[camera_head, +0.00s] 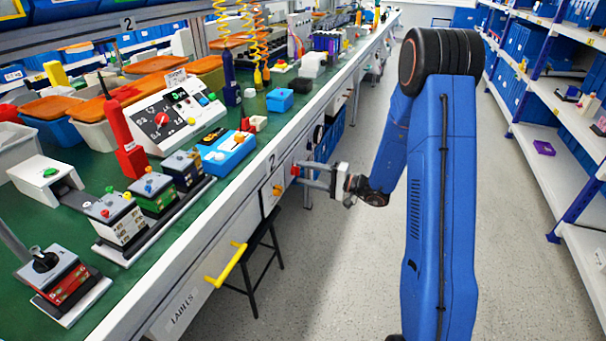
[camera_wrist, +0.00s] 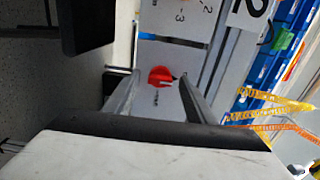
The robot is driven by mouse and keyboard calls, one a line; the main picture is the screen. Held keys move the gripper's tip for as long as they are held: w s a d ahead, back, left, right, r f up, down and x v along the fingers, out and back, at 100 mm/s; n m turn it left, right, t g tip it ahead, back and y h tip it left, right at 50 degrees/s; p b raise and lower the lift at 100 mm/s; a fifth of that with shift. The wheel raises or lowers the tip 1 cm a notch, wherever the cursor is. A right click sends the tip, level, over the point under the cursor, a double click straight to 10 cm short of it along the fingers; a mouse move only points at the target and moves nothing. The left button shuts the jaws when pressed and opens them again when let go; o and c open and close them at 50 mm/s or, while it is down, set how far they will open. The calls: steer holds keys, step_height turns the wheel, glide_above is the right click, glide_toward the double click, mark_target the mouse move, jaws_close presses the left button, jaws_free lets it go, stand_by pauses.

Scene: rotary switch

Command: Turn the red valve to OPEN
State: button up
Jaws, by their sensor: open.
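The red valve (camera_wrist: 160,76) is a small rounded red knob with a pale mark, on a white panel (camera_wrist: 172,103). In the wrist view it shows between the far ends of my two fingers. It also shows in the head view as a small red spot (camera_head: 294,170) on the bench's front face. My gripper (camera_head: 301,174) is open and points at that face, with its fingertips close to the knob. I cannot tell whether the fingers touch it. Small print on the panel is too blurred to read.
The green bench top (camera_head: 262,124) above holds several switch boxes. On the bench front, an orange knob (camera_head: 277,190) sits to the left and a yellow handle (camera_head: 226,266) lower left. A black stool (camera_head: 262,262) stands below. The aisle floor (camera_head: 330,280) is clear; shelves (camera_head: 560,150) line the right.

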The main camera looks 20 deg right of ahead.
steer(key=v, duration=1.6)
steer(key=shift+s+d, duration=0.1)
steer(key=shift+d, duration=0.05)
steer(key=s+a+r+n+g+h, duration=0.25)
steer(key=s+a+r+g, duration=0.2)
steer(key=s+a, duration=0.35)
steer(key=s+a+r+n+g+h, duration=0.1)
steer(key=s+a+r+n+g, duration=0.2)
steer(key=s+a+g, duration=0.6)
steer(key=s+d+r+t+h, duration=0.3)
steer(key=s+d+t+h, duration=0.1)
steer(key=s, duration=0.4)
steer(key=s+d+r+n+t+h, duration=0.1)
steer(key=s+d+r+t+h, duration=0.2)
steer(key=s+d+h, duration=0.3)
steer(key=shift+s+r+t+h, duration=0.35)
steer(key=shift+s+h, duration=0.2)
steer(key=shift+s, duration=0.35)
